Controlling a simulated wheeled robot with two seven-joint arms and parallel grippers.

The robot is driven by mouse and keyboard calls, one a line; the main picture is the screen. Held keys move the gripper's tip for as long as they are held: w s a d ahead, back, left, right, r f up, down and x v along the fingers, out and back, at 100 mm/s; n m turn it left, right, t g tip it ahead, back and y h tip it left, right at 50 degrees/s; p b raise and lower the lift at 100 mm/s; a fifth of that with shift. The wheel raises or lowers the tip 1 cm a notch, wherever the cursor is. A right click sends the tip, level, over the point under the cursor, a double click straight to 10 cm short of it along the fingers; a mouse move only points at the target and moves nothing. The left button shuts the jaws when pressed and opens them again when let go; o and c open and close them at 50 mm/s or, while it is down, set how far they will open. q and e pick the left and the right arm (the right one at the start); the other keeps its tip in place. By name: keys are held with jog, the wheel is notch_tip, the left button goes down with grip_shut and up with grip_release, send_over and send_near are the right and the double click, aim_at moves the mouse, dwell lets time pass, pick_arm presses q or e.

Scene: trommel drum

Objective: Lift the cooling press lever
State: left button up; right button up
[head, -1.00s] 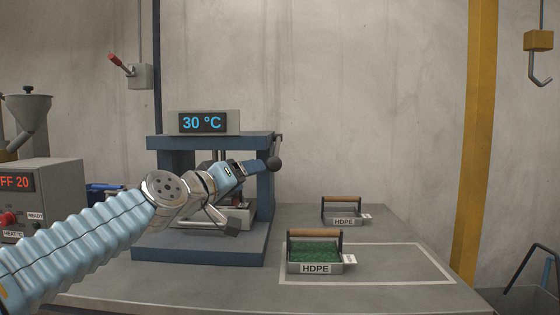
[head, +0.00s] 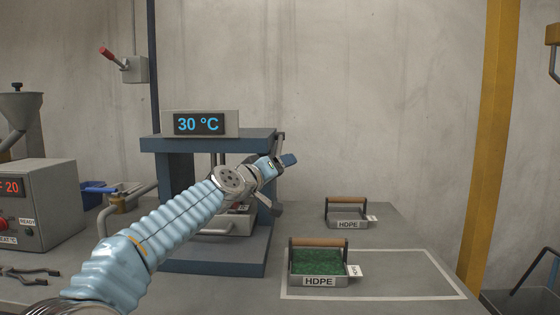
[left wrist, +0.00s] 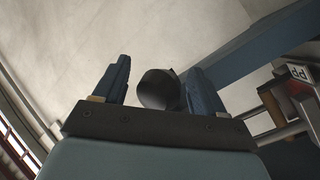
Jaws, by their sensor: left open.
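The cooling press (head: 208,143) is a blue frame with a "30 °C" display (head: 199,124) on top, at the centre-left of the head view. Its lever (head: 281,146) is at the press's right side, mostly hidden behind my left gripper (head: 284,161). In the left wrist view, the lever's dark round knob (left wrist: 158,88) shows between the two spread fingers of my left gripper. The gripper is open, with a finger on each side of the knob; I cannot tell whether either touches it. My right gripper is not in view.
Two HDPE trays stand on the bench right of the press: a near one with green flakes (head: 319,281) and a far one (head: 347,224). A grey control box (head: 38,203) stands at the left. A yellow post (head: 490,150) rises at the right.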

pick_arm(q)
jog(key=shift+w+d, duration=0.3)
jog(key=shift+w, duration=0.25)
